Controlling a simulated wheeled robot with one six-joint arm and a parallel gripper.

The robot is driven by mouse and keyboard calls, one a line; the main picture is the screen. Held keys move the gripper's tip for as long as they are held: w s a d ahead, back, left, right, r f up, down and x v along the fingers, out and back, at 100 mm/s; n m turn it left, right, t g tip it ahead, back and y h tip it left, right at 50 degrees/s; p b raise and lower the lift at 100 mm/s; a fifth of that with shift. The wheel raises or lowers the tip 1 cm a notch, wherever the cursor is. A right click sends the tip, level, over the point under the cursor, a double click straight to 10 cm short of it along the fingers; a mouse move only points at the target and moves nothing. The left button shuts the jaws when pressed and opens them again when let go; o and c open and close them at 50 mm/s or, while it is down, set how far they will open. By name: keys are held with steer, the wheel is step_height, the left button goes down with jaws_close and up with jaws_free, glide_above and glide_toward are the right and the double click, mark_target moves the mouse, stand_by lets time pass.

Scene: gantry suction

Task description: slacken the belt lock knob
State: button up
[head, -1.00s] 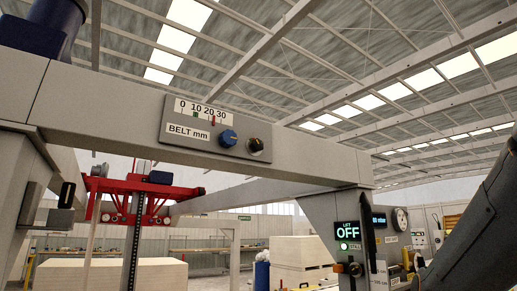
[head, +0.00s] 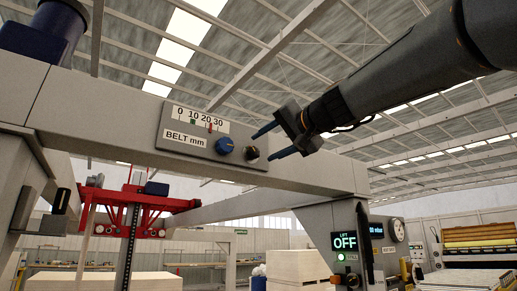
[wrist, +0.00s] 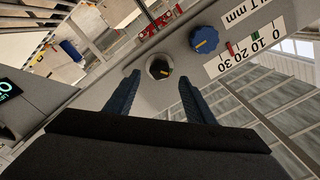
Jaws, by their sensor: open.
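The BELT mm panel (head: 178,125) is on the beam. It carries a scale with a green mark and a red pointer, a blue knob (head: 224,146) and, right of it, a smaller black knob (head: 252,154). No label tells which is the lock. My gripper (head: 264,146) is open and comes from the right towards the black knob. I see no contact.
A red carriage (head: 130,205) hangs under the beam at left. Pale stacked boards (head: 297,268) stand behind. The space before the panel is clear except for my arm.

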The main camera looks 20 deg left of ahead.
mark_target(255, 151)
steer(key=shift+p+x, duration=0.95)
steer(key=shift+x, duration=1.55)
steer(key=c, duration=1.1)
steer(key=shift+o, duration=0.2)
steer(key=shift+f+b, duration=0.1)
steer(key=shift+b, duration=0.35)
steer(key=n+b, duration=0.2)
steer(key=b, duration=0.1)
steer(key=shift+f+n+b, duration=0.1)
steer(key=shift+n+b, duration=0.3)
steer(key=n+b, duration=0.4)
steer(key=shift+n, duration=0.3)
steer(key=shift+r, duration=0.25)
